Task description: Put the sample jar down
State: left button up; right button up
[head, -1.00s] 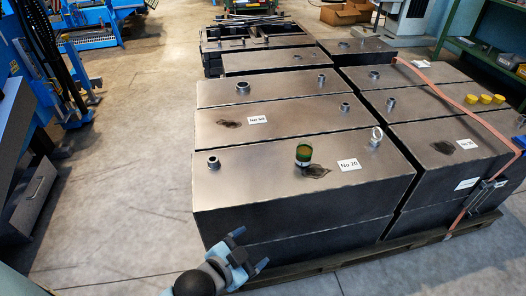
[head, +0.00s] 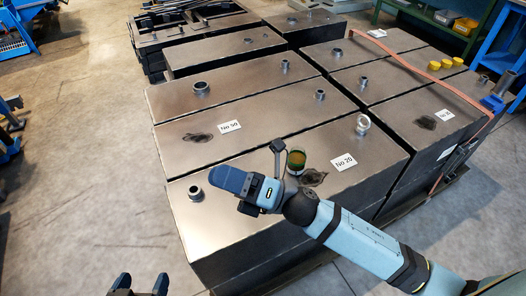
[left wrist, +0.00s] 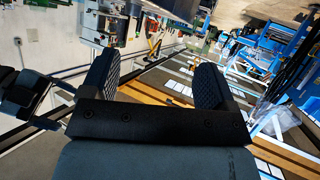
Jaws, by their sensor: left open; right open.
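The sample jar (head: 296,161) has green and amber contents. It stands upright on the flat metal tank top marked No 20 (head: 195,232), just left of a dark stain. My right gripper (head: 250,163) is open and empty beside the jar, on its left. One of its fingers looks very close to the jar; I cannot tell whether they touch. The right forearm hides part of the tank's front. My left gripper (head: 141,283) is open and empty at the bottom edge, off the tank. Its spread fingers also show in the left wrist view (left wrist: 155,78).
More tanks (head: 240,130) lie behind. Yellow caps (head: 445,65) and an orange strap (head: 425,75) are at right.

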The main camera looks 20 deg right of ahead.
jog(key=s+a+n+g, duration=0.1)
jog(key=a+n+g, duration=0.1)
jog(key=n+g, duration=1.05)
jog(key=n+t+h+p, duration=0.2)
jog(key=n+t+h, duration=0.1)
jog(key=n+h, duration=1.95)
send_over(297, 160)
jog(key=w+d, duration=0.1)
notch_tip(297, 160, down, 5)
jog(key=n+y, duration=0.2)
jog(key=shift+g, duration=0.25)
jog(key=shift+w+d+f+b, duration=0.15)
jog(key=shift+f+b, duration=0.3)
jog(key=shift+f, duration=1.8)
jog(key=shift+w+a+f+b, duration=0.15)
jog(key=shift+f+b, duration=0.35)
jog(key=shift+f, duration=1.8)
jog(key=shift+w+d+f+b, duration=0.1)
jog(key=shift+w+f+b, duration=0.25)
jog(key=shift+f, duration=1.9)
jog(key=shift+s, duration=0.15)
jog(key=c, duration=1.1)
jog(key=shift+r, duration=0.15)
